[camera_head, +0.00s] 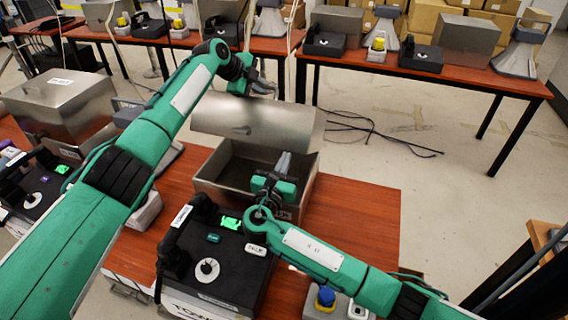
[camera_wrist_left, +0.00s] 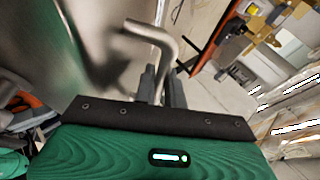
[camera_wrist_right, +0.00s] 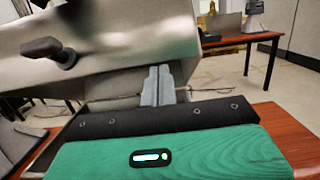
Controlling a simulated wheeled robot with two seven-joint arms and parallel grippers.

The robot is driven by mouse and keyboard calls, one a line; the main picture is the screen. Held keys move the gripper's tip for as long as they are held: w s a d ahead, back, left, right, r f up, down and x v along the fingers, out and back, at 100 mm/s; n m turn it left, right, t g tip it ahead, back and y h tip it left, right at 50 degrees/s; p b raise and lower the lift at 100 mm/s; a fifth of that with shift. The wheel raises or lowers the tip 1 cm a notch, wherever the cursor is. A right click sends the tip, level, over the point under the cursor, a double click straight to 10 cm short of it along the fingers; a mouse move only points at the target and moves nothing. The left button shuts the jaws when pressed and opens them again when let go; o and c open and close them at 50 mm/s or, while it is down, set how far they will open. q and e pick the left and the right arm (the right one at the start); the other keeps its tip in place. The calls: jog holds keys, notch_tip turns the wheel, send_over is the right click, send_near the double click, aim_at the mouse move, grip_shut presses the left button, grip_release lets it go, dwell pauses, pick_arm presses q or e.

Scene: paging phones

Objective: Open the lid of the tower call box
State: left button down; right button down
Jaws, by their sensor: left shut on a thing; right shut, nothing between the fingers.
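The tower call box (camera_head: 208,191) is a grey metal case on the near red-brown table, with its dark inside in view. Its lid (camera_head: 290,125) stands raised and tilted above the opening. My left gripper (camera_head: 262,88) is above the lid's far side and is shut on a bent metal handle (camera_wrist_left: 158,38), seen close up in the left wrist view beside the lid's metal face. My right gripper (camera_head: 283,163) is shut and empty in front of the box opening. The right wrist view shows its fingertips (camera_wrist_right: 158,86) below the lid, with a dark latch (camera_wrist_right: 52,50) at left.
A black phone (camera_head: 230,262) with a green screen stands in front of the box. A unit with a blue button (camera_head: 325,297) is at its right. Another closed metal box (camera_head: 60,100) is at left. The table's right part (camera_head: 365,215) is clear.

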pick_arm(q)
jog(key=shift+f, duration=0.1)
pick_arm(e)
jog(key=shift+w+d+r, duration=0.15)
jog(key=shift+w+r, duration=0.2)
jog(key=shift+r, duration=0.3)
pick_arm(q)
jog(key=shift+d+f, duration=0.1)
jog(key=shift+d, duration=0.05)
pick_arm(e)
jog(key=shift+w+d+r, duration=0.25)
pick_arm(q)
jog(key=c, duration=1.8)
grip_release()
jog(key=shift+o, duration=0.2)
pick_arm(e)
jog(key=shift+a, duration=0.1)
pick_arm(q)
jog(key=shift+a, duration=0.25)
